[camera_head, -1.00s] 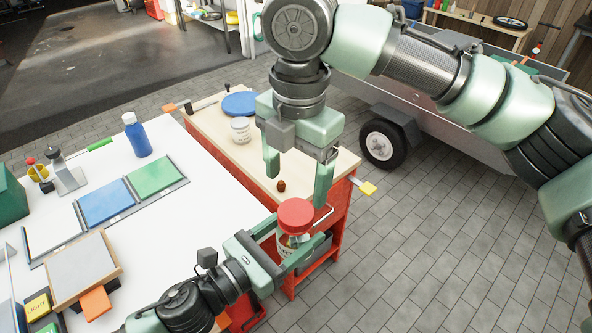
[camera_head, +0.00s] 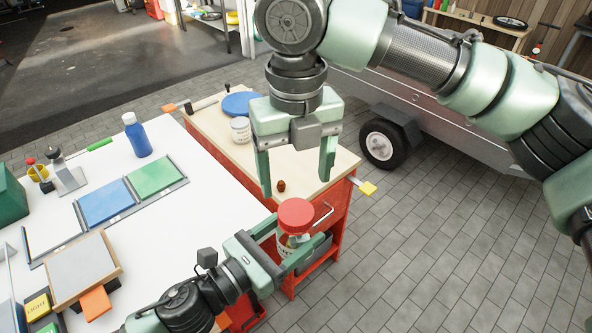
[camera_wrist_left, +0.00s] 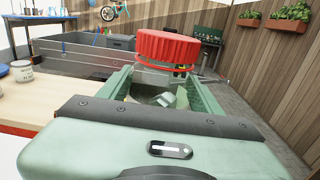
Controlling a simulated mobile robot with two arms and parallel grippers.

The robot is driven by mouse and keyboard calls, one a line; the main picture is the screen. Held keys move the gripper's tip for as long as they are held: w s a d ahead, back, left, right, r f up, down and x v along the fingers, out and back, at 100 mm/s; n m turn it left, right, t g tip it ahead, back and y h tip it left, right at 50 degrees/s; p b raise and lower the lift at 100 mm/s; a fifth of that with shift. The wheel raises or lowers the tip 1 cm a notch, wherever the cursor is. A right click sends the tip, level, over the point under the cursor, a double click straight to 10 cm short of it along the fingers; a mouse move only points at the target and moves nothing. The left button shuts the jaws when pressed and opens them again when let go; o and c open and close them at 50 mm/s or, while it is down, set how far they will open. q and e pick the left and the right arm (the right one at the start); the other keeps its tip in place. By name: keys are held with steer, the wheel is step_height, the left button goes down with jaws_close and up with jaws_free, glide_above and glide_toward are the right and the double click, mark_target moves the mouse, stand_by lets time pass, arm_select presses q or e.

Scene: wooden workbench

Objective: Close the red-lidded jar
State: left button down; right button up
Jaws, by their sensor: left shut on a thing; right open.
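The jar (camera_head: 284,248) with its red lid (camera_head: 296,215) is held upright between the fingers of my left gripper (camera_head: 290,250), in front of the red workbench. In the left wrist view the red lid (camera_wrist_left: 167,47) sits on top of the clear jar (camera_wrist_left: 160,80), between my left gripper's fingers (camera_wrist_left: 165,95). Whether the lid is screwed tight I cannot tell. My right gripper (camera_head: 297,188) is open and empty, pointing down above the lid, with its fingers spread wide and apart from it.
A white table (camera_head: 160,225) with blue and green panels fills the left. On the wood-topped bench (camera_head: 262,165) are a white tin (camera_head: 240,130), a blue disc (camera_head: 240,104) and a small brown object (camera_head: 281,185). A grey trailer (camera_head: 400,95) stands behind. Paved floor lies free at right.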

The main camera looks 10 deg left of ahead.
mark_target(296, 211)
steer(key=shift+f, duration=4)
